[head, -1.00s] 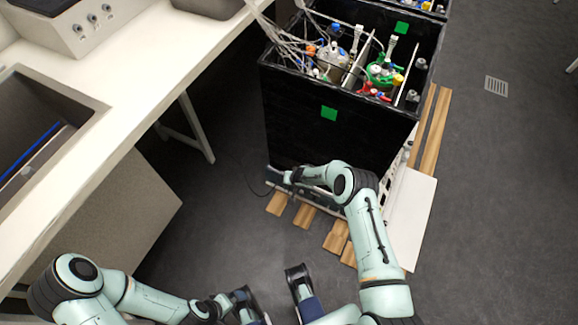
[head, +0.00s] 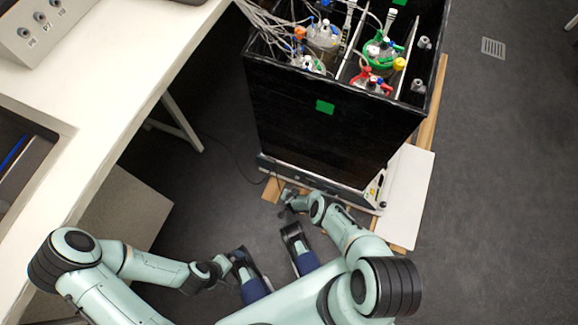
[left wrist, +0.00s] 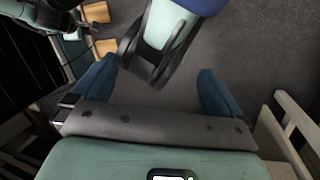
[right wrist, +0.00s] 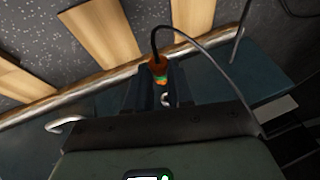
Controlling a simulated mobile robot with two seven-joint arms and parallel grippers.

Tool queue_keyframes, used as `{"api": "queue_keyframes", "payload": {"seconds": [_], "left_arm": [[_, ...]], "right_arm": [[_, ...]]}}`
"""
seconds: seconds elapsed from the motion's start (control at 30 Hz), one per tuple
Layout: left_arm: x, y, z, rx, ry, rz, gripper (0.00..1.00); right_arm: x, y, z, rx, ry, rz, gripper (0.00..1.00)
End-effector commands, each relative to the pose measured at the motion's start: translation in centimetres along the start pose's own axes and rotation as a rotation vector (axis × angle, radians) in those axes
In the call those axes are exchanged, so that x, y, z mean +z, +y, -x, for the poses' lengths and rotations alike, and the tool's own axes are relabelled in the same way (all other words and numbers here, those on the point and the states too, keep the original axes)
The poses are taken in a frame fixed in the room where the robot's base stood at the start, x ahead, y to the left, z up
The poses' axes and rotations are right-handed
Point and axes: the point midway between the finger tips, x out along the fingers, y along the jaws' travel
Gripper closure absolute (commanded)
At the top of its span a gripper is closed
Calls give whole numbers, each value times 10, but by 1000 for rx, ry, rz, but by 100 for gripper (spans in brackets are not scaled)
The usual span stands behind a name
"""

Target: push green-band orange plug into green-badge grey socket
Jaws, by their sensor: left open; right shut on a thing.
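The orange plug (right wrist: 158,66) with its green band shows between the fingers of my right gripper (right wrist: 157,90) in the right wrist view. That gripper is shut on it, and a dark cable loops up from the plug. In the head view my right gripper (head: 287,198) is low by the front base of the black box, and the plug is too small to make out. I cannot make out the green-badge grey socket in any view. My left gripper (left wrist: 158,88) is open and empty, over the floor beside my own base.
A white bench (head: 100,120) runs along the left.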

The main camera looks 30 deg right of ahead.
Motion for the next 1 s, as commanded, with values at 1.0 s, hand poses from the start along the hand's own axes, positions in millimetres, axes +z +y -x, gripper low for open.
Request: {"api": "queue_keyframes", "payload": {"seconds": [1.0], "left_arm": [[-20, -5, -11, -3, 54, 5, 0]], "right_arm": [[-40, 1, -17, 0, 0, -2, 100]]}}
